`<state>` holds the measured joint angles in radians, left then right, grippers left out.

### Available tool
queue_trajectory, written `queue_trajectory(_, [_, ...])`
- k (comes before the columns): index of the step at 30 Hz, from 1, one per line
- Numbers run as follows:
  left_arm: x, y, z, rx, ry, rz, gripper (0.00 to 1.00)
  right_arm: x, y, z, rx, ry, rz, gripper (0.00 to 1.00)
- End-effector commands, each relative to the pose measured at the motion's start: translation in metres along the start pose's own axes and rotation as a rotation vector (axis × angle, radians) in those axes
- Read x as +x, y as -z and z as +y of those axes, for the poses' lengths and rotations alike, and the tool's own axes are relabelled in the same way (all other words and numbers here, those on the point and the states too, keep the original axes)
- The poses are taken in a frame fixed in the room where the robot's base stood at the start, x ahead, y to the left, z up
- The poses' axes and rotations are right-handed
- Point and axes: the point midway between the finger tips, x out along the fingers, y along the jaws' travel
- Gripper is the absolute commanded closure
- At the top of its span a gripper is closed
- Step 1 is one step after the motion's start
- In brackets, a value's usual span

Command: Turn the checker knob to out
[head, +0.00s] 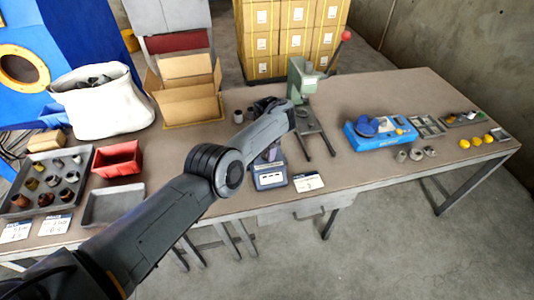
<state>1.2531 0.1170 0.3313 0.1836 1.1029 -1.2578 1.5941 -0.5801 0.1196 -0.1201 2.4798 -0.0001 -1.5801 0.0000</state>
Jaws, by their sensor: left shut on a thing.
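The checker (270,180) is a small dark blue-grey box with a white label strip on its front, at the table's front edge near the middle. My left arm crosses in front of it from the lower left. My left gripper (271,153) is at the top of the checker, partly hidden behind my forearm. It is shut on the checker knob. The knob itself is hidden by the gripper and arm, so its setting cannot be read. My right gripper is not in view.
A green hand press (301,80) with a red-tipped lever stands behind the checker. A white card (308,182) lies right of it. A blue fixture (378,132) stands further right. An open carton (187,92) and red bin (118,160) are left.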

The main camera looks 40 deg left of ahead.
Motion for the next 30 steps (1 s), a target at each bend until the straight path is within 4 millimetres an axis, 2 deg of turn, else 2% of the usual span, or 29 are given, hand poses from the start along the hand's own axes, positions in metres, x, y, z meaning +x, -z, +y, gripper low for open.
queue_trajectory(3, [0.003,0.0,0.0,-0.099,0.001,0.0,0.83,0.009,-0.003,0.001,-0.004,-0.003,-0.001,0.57])
queue_trajectory(15, [0.001,0.0,0.0,-0.335,0.0,0.0,0.83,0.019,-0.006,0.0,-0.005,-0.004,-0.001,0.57])
queue_trajectory(30, [0.0,0.001,0.0,-0.393,0.0,0.001,0.83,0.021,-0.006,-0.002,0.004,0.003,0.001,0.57])
